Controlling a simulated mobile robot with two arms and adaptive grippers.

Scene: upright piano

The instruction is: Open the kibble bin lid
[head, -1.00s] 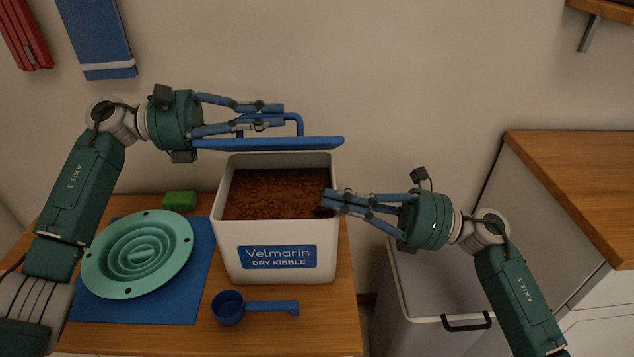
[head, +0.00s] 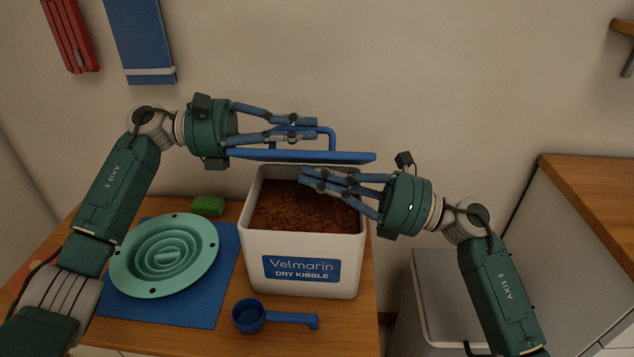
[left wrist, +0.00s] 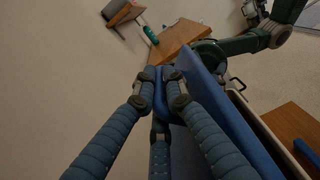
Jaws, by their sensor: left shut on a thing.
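The white kibble bin (head: 258,238), labelled Velmarin Dry Kibble, stands on the wooden top with brown kibble (head: 290,212) showing inside. Its blue lid (head: 350,157) is off the rim, seen nearly edge-on above the bin's back. My left gripper (head: 316,129) is shut on the lid's blue handle (head: 333,145). The lid also shows in the left wrist view (left wrist: 208,88), beside the closed fingers. My right gripper (head: 306,178) reaches in from the right; its fingertips appear over the bin's opening, below the lid. Its fingers sit close together, but any gap is unclear.
A blue scoop (head: 285,319) lies in front of the bin. A teal slow-feeder bowl (head: 200,272) rests on a blue mat (head: 205,312) to the left, with a green block (head: 208,206) behind it. A wood-topped cabinet (head: 595,190) stands at the right.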

